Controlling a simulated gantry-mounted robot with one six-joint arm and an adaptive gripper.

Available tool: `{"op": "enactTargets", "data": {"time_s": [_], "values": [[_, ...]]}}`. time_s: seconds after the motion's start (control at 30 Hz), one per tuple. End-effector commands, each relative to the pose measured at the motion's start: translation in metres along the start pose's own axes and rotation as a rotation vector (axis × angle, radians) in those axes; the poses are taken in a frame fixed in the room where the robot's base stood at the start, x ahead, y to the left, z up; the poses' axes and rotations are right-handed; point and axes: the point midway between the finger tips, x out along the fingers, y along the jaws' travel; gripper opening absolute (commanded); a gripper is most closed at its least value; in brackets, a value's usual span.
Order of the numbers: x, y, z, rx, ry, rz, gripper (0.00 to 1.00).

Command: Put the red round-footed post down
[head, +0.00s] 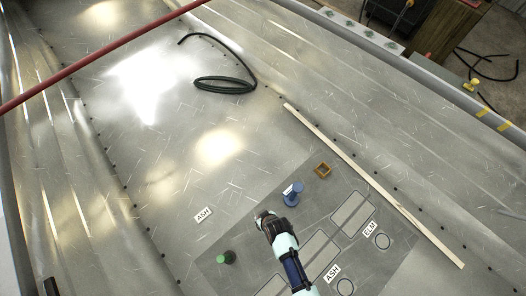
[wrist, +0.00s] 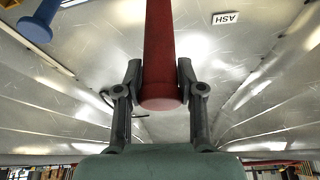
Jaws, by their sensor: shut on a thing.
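My gripper (wrist: 161,88) is shut on the red post (wrist: 161,45), with a finger on each side of its rounded near end in the wrist view. The post's shaft runs up out of the top of that view, so its far end is hidden. In the head view my gripper (head: 264,215) is over the edge of the dark grey mat (head: 240,222), left of the blue post. The red post is hardly visible there, and I cannot tell its height above the floor.
An ASH label (head: 203,215) lies left. A wooden strip (head: 370,182) runs along the right. A black hose (head: 225,86) lies farther off; bare metal floor lies between.

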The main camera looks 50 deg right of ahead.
Motion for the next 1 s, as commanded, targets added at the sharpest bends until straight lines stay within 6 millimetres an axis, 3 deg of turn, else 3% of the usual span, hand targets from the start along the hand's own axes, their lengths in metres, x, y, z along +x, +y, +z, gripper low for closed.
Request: {"op": "enactTargets", "data": {"time_s": [0.03,0.2,0.77,1.0], "values": [[-0.015,0.0,-0.007,0.0,0.002,0.001,0.0],[-0.031,0.0,-0.013,-0.001,0.001,0.001,0.0],[-0.033,0.0,-0.015,-0.001,0.001,0.0,0.0],[-0.044,-0.006,-0.045,-0.019,0.005,-0.007,0.0]]}}
